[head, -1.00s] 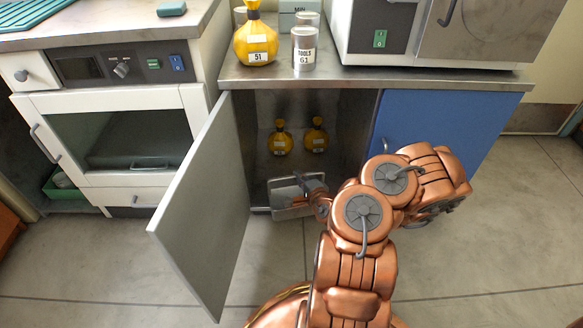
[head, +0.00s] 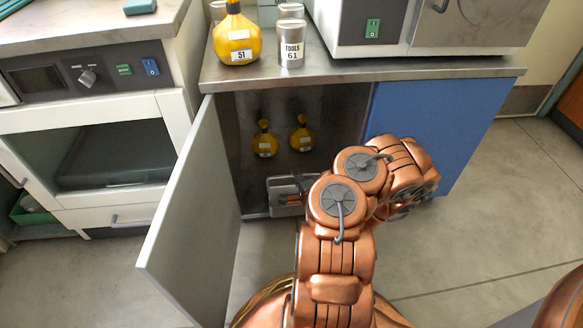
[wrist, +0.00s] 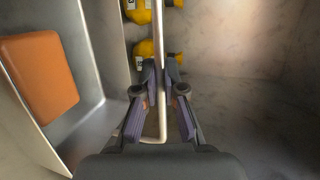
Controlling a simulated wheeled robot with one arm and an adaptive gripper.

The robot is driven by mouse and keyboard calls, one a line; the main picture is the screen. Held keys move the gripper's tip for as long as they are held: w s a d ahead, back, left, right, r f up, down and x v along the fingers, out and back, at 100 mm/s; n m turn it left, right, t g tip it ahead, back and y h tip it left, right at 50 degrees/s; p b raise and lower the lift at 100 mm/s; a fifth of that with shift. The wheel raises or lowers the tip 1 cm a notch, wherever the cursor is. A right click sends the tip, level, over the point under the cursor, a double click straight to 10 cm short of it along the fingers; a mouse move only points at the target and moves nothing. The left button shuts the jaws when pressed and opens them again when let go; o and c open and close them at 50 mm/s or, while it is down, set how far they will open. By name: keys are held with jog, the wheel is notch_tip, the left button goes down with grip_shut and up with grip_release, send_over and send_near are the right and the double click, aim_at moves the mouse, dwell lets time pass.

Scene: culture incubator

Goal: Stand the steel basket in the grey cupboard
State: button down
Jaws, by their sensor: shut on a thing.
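The steel basket (head: 285,200) is at the mouth of the grey cupboard, whose grey door (head: 190,215) stands open to the left. An orange block (wrist: 40,75) lies in the basket. In the wrist view the basket's metal wall (wrist: 95,122) is on the left, and its thin rod-like handle (wrist: 159,35) runs between my fingers. My gripper (wrist: 162,78) is shut on this handle. In the head view my arm hides the gripper and the basket's right part. I cannot tell whether the basket touches the cupboard floor.
Two yellow flasks (head: 264,140) (head: 301,135) stand at the back of the cupboard. A blue panel (head: 415,135) closes the right side. A flask labelled 51 (head: 237,40) and a TOOLS tin (head: 291,48) stand on the top. A white oven (head: 85,135) is left of the door.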

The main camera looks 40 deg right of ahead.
jog(key=w+d+f+b, duration=0.4)
jog(key=w+d+b, duration=0.3)
jog(key=w+b, duration=0.2)
jog(key=shift+w+f, duration=0.15)
jog(key=shift+f, duration=0.05)
dwell(0.3)
jog(key=c, duration=1.3)
grip_release()
jog(key=shift+o, duration=0.2)
jog(key=p+v, duration=0.6)
jog(key=v, duration=0.6)
